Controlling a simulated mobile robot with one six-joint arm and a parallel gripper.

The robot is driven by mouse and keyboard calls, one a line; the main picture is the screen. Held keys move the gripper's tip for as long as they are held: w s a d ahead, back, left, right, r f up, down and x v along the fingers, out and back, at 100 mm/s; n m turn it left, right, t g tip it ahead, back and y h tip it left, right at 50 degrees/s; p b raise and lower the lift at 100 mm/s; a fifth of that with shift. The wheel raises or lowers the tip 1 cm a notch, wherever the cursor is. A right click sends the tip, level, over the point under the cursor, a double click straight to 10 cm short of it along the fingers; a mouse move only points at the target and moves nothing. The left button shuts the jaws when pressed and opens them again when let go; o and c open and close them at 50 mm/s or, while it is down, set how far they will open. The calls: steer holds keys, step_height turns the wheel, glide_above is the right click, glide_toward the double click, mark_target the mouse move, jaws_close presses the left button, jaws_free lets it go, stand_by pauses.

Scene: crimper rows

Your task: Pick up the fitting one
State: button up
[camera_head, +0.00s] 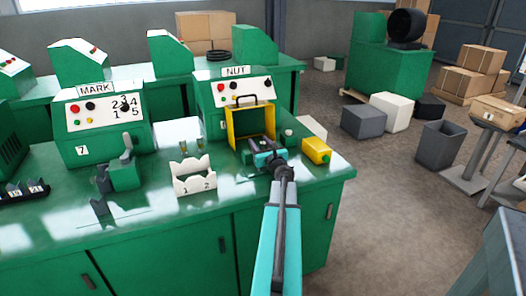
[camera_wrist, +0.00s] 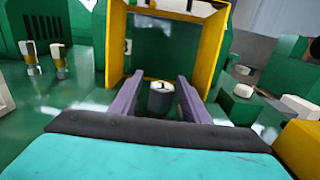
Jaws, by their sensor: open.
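The NUT machine (camera_head: 232,92) stands on the green bench with its yellow guard frame (camera_head: 235,122) raised at its front. My gripper (camera_head: 263,156) is at the frame's opening. In the wrist view my gripper (camera_wrist: 158,88) is open, with one purple finger on each side of a small grey cylindrical fitting (camera_wrist: 160,100). The fitting has a light top with a dark mark, too small to read surely. It stands between the fingers with gaps showing. In the head view my gripper hides it. Two small brass-and-white fittings (camera_wrist: 45,60) stand further left.
A white rack marked 1 and 2 (camera_head: 194,180) stands on the bench left of my gripper. A yellow box (camera_head: 317,150) is close on the right. The MARK machine (camera_head: 102,122) and a green fixture (camera_head: 124,174) are further left.

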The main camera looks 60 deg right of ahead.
stand_by(0.3)
jaws_close()
steer(key=shift+r, duration=0.1)
steer(key=shift+r, duration=0.7)
step_height(320, 180, up, 2)
steer(key=shift+r, duration=0.1)
steer(key=r+p+v, duration=0.1)
steer(key=v, duration=0.9)
steer(key=shift+a+p, duration=0.35)
steer(key=shift+a, duration=0.2)
